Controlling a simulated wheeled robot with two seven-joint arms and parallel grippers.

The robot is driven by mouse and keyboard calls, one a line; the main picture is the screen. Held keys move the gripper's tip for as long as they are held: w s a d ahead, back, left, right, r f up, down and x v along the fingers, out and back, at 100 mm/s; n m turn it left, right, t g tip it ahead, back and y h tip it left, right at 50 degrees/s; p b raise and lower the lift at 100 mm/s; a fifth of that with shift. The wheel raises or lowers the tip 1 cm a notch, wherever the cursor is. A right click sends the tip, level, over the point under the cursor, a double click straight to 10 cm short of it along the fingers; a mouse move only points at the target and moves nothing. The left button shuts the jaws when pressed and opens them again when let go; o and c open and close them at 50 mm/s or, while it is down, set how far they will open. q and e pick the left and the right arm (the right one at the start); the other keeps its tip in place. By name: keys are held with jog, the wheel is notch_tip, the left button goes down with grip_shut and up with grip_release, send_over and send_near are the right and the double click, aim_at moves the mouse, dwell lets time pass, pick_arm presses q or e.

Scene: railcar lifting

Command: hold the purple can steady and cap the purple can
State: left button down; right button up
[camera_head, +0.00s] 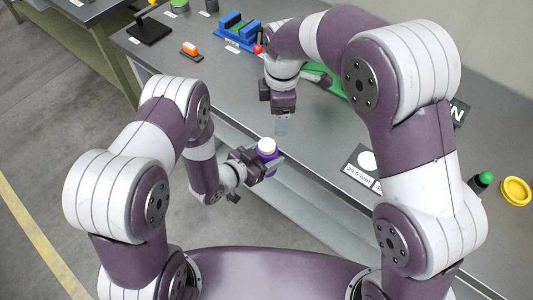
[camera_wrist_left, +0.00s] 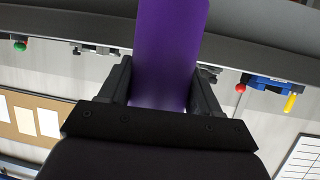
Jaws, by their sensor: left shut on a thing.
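The purple can (camera_head: 268,155) is upright in front of the table's near edge, with a round white cap-like top (camera_head: 266,145). I cannot tell how firmly that white piece is seated. My left gripper (camera_head: 269,165) is shut on the can's side. In the left wrist view the purple can (camera_wrist_left: 168,50) fills the space between the two dark fingers, and its white top is out of frame. My right gripper (camera_head: 281,127) points down above and slightly right of the can, apart from it. Its fingers are small and pale, and I see nothing clearly between them.
The grey table (camera_head: 225,85) runs diagonally behind the can. A yellow ring (camera_head: 515,191) and a green-topped dark item (camera_head: 481,181) are far right. A blue fixture (camera_head: 238,30) and orange item (camera_head: 191,50) stand back left.

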pick_arm(q)
jog(key=shift+w, duration=0.15)
pick_arm(e)
jog(key=s+d+r+m, duration=0.25)
jog(key=d+m, duration=0.25)
jog(key=d, duration=0.8)
pick_arm(q)
jog(key=shift+d, duration=0.2)
jog(key=shift+s+d, duration=0.1)
jog(key=shift+s, duration=0.1)
jog(key=shift+s+a+r, duration=0.1)
jog(key=shift+a, duration=0.2)
jog(key=shift+w, duration=0.2)
pick_arm(e)
jog(key=s+d+f+m, duration=0.2)
jog(key=s+d+m, duration=0.1)
jog(key=s+m, duration=0.3)
jog(key=s+d+f+m+t, duration=0.1)
jog(key=s+d+f+m, duration=0.1)
jog(key=s+d+m, duration=0.2)
jog(key=s+m, duration=0.2)
jog(key=m, duration=0.2)
jog(key=shift+s+f+m, duration=0.25)
jog(key=shift+f+m, duration=0.1)
jog(key=shift+m, duration=0.05)
